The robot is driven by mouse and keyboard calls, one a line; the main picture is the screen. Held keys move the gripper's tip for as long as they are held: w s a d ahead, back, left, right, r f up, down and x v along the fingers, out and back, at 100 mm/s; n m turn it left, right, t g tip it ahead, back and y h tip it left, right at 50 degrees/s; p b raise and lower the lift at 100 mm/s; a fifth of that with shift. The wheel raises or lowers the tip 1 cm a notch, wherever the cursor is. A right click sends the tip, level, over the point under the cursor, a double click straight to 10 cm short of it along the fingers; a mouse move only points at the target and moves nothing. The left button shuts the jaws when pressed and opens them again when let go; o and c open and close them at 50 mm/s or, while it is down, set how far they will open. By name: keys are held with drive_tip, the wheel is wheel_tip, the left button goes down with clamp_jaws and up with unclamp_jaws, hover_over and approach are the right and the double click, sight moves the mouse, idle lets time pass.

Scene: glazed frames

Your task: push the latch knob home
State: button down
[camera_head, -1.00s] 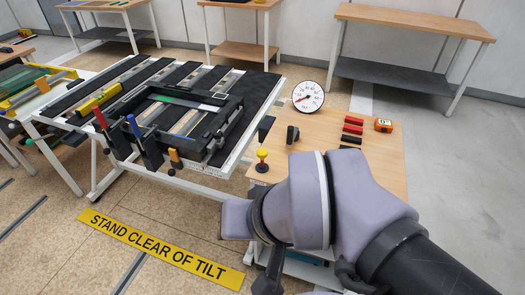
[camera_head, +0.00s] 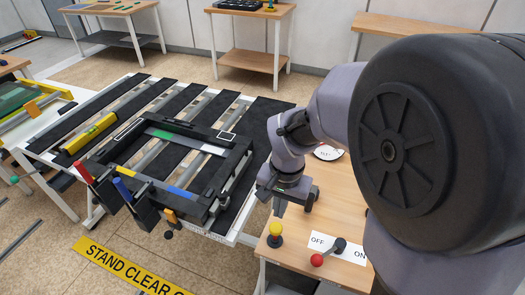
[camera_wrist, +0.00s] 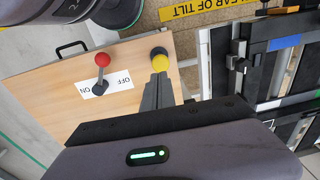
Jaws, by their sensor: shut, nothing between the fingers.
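A yellow-topped knob on a dark round base (camera_head: 276,230) stands on the small wooden table, near its front left corner. It also shows in the wrist view (camera_wrist: 160,63). My gripper (camera_head: 279,211) points down just behind and above this knob. In the wrist view my shut, empty fingers (camera_wrist: 160,80) reach toward it; whether they touch it I cannot tell. An orange knob (camera_head: 172,216) sits on the front edge of the black frame (camera_head: 195,203). No label shows which knob is the latch knob.
A red-balled lever (camera_head: 317,260) stands beside the yellow-topped knob on an OFF/ON plate (camera_head: 322,240). The wooden table (camera_head: 345,200) carries a dial (camera_head: 328,153), partly hidden by my arm. The slatted tilt table (camera_head: 255,170) lies left of my gripper.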

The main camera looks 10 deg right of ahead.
sight(277, 228)
wheel_tip(277, 228, down, 7)
drive_tip(key=shift+a+r+b, duration=0.15)
drive_tip(key=shift+b, duration=1)
drive_tip(key=shift+w, duration=0.1)
